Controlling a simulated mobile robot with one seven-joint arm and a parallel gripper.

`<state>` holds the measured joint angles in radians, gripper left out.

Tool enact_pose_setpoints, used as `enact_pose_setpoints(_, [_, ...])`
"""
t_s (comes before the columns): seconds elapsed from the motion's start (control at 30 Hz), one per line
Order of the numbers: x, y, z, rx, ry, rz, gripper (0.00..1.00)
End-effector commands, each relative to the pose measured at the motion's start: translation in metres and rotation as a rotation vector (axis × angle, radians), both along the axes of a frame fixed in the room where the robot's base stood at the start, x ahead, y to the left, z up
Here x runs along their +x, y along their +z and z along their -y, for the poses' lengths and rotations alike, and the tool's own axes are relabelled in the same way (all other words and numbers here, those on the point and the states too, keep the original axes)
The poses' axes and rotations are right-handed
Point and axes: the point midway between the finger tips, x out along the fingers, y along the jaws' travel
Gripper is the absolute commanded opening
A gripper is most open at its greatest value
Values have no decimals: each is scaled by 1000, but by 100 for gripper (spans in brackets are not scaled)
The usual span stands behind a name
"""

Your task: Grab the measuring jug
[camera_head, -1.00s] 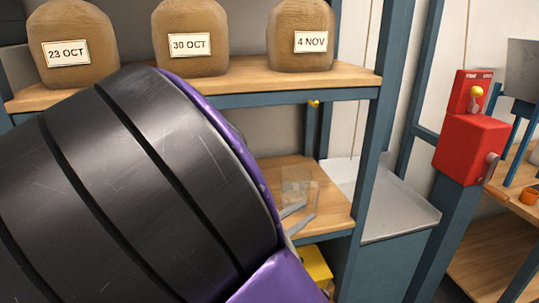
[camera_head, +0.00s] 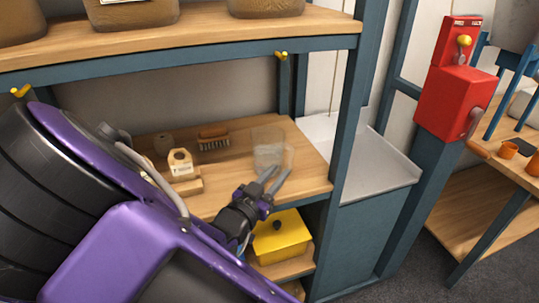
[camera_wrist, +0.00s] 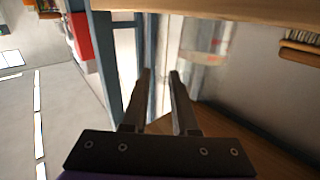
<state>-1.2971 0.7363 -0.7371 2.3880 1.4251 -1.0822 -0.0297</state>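The measuring jug (camera_head: 267,147) is clear and see-through. It stands on the middle wooden shelf, near the shelf's right end. In the wrist view a clear shape with red marks, which looks like the jug (camera_wrist: 214,42), is ahead and to the right of my fingers. My gripper (camera_head: 277,174) is over the front of the shelf, with its fingertips just in front of the jug's lower part in the head view. Its two fingers (camera_wrist: 160,76) are apart with nothing between them. Whether a fingertip touches the jug is unclear.
A brush (camera_head: 213,137) and a small wooden block (camera_head: 180,164) are left of the jug. The upper shelf (camera_head: 200,40) is overhead, and a blue post (camera_head: 352,120) stands at the right. A yellow box (camera_head: 281,238) sits below. A red box (camera_head: 455,104) is farther right.

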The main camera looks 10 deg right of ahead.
Motion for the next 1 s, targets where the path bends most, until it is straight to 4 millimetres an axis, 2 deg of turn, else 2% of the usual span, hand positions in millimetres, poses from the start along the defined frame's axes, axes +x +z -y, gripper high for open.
enact_pose_setpoints(0.1, [11,-1,9,-1,-1,1,27])
enact_pose_setpoints(0.33, [24,-5,20,-1,-2,1,27])
enact_pose_setpoints(0.47, [38,-13,35,-2,-4,1,27])
enact_pose_setpoints(0.6, [51,-12,44,-1,-1,1,27])
enact_pose_setpoints(0.9, [55,-11,46,1,0,1,27])
enact_pose_setpoints(1.0, [55,-11,46,1,0,1,9])
